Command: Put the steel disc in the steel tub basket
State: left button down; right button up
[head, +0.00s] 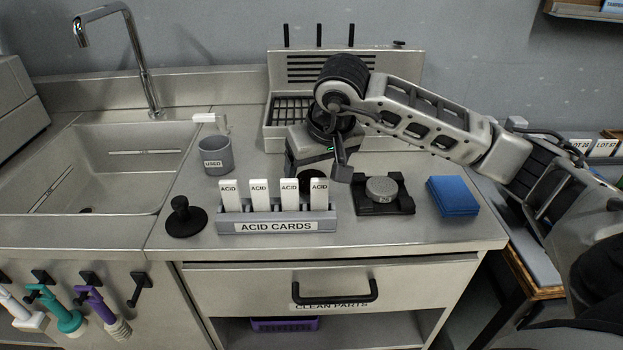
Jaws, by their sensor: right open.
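The steel disc (382,188), grey and round with a speckled top, sits on a square black stand (402,205) on the counter, right of the card rack. A steel tub (273,132) with a dark wire-grid basket (291,110) stands at the back of the counter; its right part is hidden by my right arm. My right gripper (317,172) is open, pointing down in front of the tub, left of the disc and behind the card rack. Nothing shows held in it. My left gripper is not in view.
A rack labelled ACID CARDS (277,226) holds several white cards in front of my gripper. A grey USED cup (214,155), a black knobbed tool (182,218) and a sink (95,165) lie left. A folded blue cloth (453,196) lies right of the disc.

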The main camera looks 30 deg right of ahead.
jog(key=shift+x, duration=1.3)
jog(key=c, duration=1.3)
jog(key=shift+o, duration=0.2)
jog(key=shift+r, duration=0.15)
jog(key=shift+r, duration=0.25)
notch_tip(320, 180, up, 3)
jog(key=shift+f+b, duration=0.1)
jog(key=shift+b, duration=0.25)
jog(key=s+a+r, duration=0.3)
jog(key=s+r, duration=0.6)
jog(key=s, duration=0.4)
jog(key=shift+s+a+r+b, duration=0.2)
jog(key=shift+s+a+b, duration=0.05)
jog(key=shift+a+b, duration=0.15)
